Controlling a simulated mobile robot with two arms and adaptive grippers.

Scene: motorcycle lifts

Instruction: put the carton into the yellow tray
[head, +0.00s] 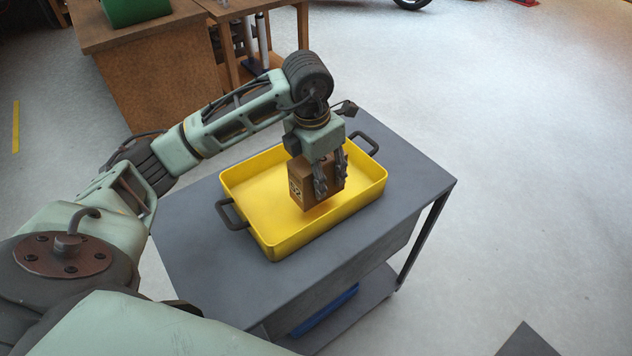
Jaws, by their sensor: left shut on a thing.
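The carton (303,181) is a small brown box with dark print on its left face. My left gripper (330,181) points down and is shut on the carton, with its fingers over the near side. The carton is over the inside of the yellow tray (262,205), toward its right half. I cannot tell whether the carton touches the tray floor. The tray is shallow, with dark handles at two ends, and stands on a grey table. The rest of the tray is empty. My right gripper does not show.
The grey table (205,262) has bare top around the tray and a lower shelf with a blue thing (325,309) on it. A brown wooden bench (150,75) with a green object (133,10) stands behind at the left. Open floor lies to the right.

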